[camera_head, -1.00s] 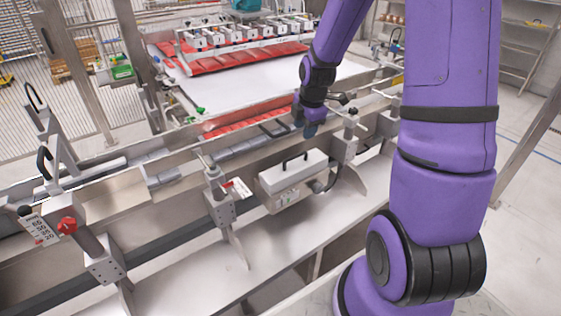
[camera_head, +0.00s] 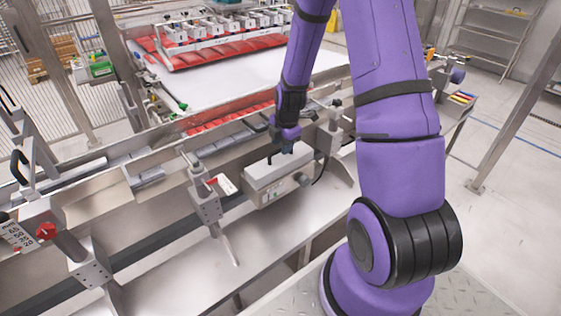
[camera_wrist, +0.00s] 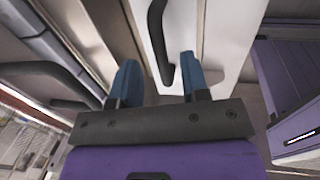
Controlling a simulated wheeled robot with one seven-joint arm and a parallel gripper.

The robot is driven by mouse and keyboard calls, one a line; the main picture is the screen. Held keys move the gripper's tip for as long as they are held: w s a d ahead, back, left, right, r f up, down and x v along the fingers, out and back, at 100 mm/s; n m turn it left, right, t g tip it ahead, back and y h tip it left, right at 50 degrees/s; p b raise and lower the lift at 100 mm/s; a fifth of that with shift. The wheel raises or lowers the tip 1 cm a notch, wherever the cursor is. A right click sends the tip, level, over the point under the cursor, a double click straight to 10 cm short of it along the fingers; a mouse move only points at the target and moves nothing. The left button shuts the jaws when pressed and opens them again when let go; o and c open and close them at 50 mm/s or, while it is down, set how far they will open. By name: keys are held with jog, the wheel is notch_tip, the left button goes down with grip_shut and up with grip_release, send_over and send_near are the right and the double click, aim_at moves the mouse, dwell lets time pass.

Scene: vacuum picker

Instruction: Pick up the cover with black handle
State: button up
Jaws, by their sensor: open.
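The cover (camera_head: 265,178) is a pale box-like lid with a black handle on top, set on the front side of the machine rail. Its black handle (camera_wrist: 158,40) shows in the wrist view, running from the top edge down to between my fingertips. My gripper (camera_head: 287,146) is above the cover in the head view and hides most of the handle. In the wrist view my gripper (camera_wrist: 160,75) is open, with one blue finger on each side of the handle's near end. I see no contact between the fingers and the handle.
A metal post with a clamp (camera_head: 205,190) stands just left of the cover. Another dark handle (camera_wrist: 45,70) shows at left in the wrist view. Red packs (camera_head: 215,125) lie behind the rail. The metal shelf (camera_head: 270,225) below the cover is bare.

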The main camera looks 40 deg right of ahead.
aim_at(281, 158)
jog(key=shift+w+f, duration=0.2)
jog(key=shift+f, duration=1.35)
grip_shut()
jog(key=shift+a+r, duration=0.1)
jog(key=shift+r, duration=0.05)
